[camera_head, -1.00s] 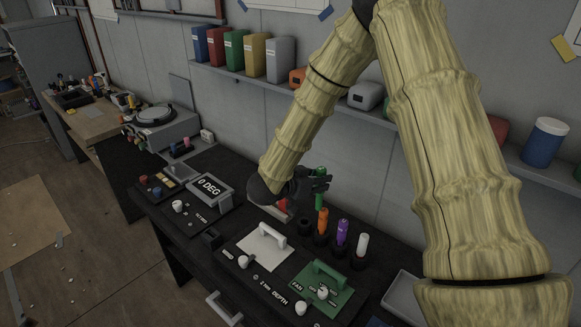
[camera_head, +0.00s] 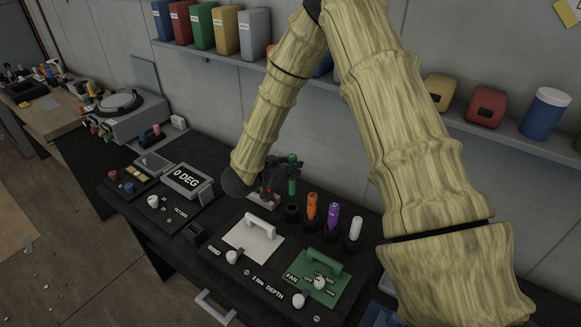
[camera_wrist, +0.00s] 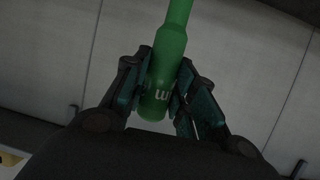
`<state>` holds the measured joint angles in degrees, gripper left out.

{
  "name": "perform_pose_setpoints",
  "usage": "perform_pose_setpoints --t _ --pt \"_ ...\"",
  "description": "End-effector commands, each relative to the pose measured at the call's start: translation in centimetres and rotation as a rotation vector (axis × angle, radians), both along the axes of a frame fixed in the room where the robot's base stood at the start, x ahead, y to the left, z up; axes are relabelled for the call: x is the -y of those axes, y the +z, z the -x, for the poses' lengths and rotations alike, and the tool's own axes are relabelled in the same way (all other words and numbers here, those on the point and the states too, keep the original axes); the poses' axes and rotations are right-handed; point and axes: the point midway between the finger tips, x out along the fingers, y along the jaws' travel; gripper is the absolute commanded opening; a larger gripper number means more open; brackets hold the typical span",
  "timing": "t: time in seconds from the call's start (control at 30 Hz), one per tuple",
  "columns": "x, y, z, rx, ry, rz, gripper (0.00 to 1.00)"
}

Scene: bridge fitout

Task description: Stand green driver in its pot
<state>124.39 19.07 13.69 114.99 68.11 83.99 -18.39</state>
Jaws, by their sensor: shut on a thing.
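The green driver (camera_head: 292,174) is held roughly upright above the black bench, behind the row of pots in the picture. My gripper (camera_head: 286,177) is shut on it from the left. An empty-looking black pot (camera_head: 292,212) is at the left end of the row, just below the driver in the picture. I cannot tell how high the driver's lower end is, as it is hard to make out.
The orange driver (camera_head: 312,204), purple driver (camera_head: 333,215) and white driver (camera_head: 355,228) stand in neighbouring black pots. A white panel with a handle (camera_head: 252,238) and a green panel (camera_head: 316,280) lie in front. A shelf runs behind.

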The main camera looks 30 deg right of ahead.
Motion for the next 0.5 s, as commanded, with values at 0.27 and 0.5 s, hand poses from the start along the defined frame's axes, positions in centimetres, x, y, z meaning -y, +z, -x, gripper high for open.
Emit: perform_pose_setpoints --t 0.27,0.5 --pt "-0.3 0.1 0.1 0.000 -0.001 -0.001 0.00" --pt "-0.2 -1.8 0.2 -0.001 -0.002 -0.001 0.00"
